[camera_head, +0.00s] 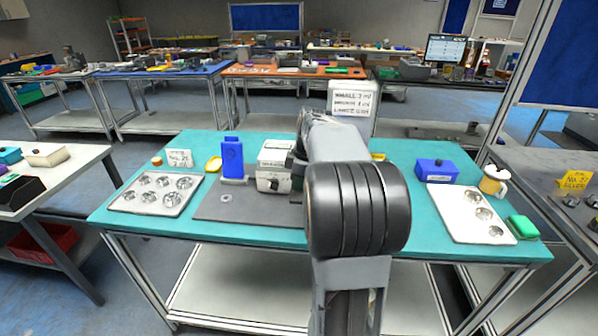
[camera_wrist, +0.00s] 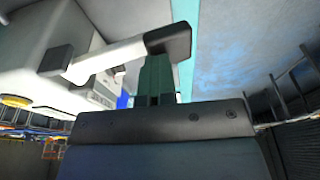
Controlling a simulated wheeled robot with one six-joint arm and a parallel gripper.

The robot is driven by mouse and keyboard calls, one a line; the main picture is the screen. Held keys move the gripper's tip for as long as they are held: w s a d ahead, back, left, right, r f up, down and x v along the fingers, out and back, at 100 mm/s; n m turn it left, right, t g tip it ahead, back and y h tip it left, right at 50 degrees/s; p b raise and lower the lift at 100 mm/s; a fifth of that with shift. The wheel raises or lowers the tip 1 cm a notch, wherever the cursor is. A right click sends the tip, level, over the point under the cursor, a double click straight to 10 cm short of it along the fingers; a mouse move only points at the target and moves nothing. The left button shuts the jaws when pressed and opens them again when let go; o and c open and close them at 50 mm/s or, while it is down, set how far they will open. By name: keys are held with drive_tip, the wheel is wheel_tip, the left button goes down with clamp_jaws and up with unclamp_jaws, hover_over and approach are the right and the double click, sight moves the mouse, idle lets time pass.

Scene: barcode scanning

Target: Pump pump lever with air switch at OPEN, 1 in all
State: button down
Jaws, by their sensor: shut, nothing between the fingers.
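The pale pump unit (camera_head: 275,165) stands on a dark grey mat, partly hidden by my arm. A small dark knob (camera_head: 273,185) shows on its front; I cannot tell if it is the air switch or read its setting. The wrist view shows the white pump lever (camera_wrist: 115,56) with a black angled handle (camera_wrist: 172,40) and a dark pivot block. My gripper's dark green fingers (camera_wrist: 157,80) are shut and empty, right by the handle end. Whether they touch it I cannot tell. The gripper is hidden behind my arm in the head view.
A white plate with several round wells (camera_head: 155,193) lies left, a blue upright container (camera_head: 232,158) beside the pump. On the right are a blue box (camera_head: 437,170), a second welled plate (camera_head: 455,212), a yellow-and-white mug (camera_head: 494,181) and a green block (camera_head: 522,227).

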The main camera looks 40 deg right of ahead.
wheel_tip(320, 180, up, 8)
drive_tip(key=p, duration=0.5)
drive_tip(key=shift+f+p, duration=0.25)
drive_tip(key=shift+p, duration=0.05)
drive_tip(key=shift+d, duration=0.1)
wheel_tip(320, 180, up, 4)
drive_tip(key=p, duration=0.3)
drive_tip(key=shift+w, duration=0.1)
idle(0.4)
